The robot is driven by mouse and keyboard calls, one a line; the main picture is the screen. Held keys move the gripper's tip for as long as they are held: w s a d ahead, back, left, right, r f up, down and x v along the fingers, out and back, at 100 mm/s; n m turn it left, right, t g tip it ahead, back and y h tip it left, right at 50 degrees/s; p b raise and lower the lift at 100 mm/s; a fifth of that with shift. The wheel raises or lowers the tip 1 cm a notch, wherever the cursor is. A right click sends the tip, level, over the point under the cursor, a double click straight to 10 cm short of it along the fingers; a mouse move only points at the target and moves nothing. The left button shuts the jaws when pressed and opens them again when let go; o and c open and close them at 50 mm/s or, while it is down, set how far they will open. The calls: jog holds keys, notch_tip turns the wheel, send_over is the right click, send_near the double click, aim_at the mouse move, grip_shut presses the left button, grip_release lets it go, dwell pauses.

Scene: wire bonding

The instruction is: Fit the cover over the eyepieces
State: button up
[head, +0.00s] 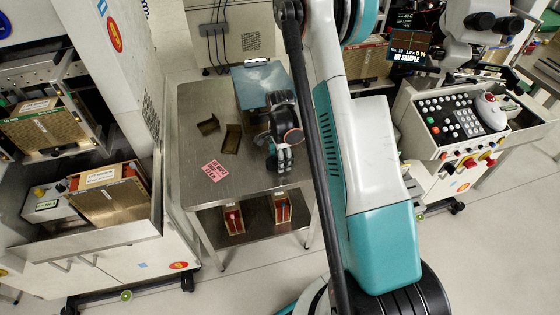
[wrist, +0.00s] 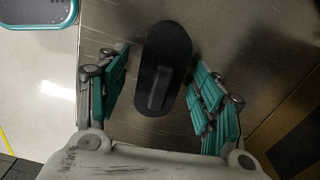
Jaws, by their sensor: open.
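The cover is a black oval piece with a raised grip (wrist: 165,70), lying on the metal table in the wrist view. My gripper (wrist: 162,100) is open, with one teal-padded finger on each side of the cover and visible gaps between. In the head view my gripper (head: 284,160) hangs over the right part of the table, and I cannot make out the cover there. The eyepieces (head: 498,22) are two dark tubes on the white microscope at the upper right, far from my gripper.
The metal table (head: 190,170) also holds a pink card (head: 214,171), two brown angled pieces (head: 231,139) and a blue-grey flat item (head: 262,82). A control console (head: 455,122) stands below the microscope. The table's front left is clear.

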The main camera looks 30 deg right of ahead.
jog(key=c, duration=1)
jog(key=shift+r, duration=0.2)
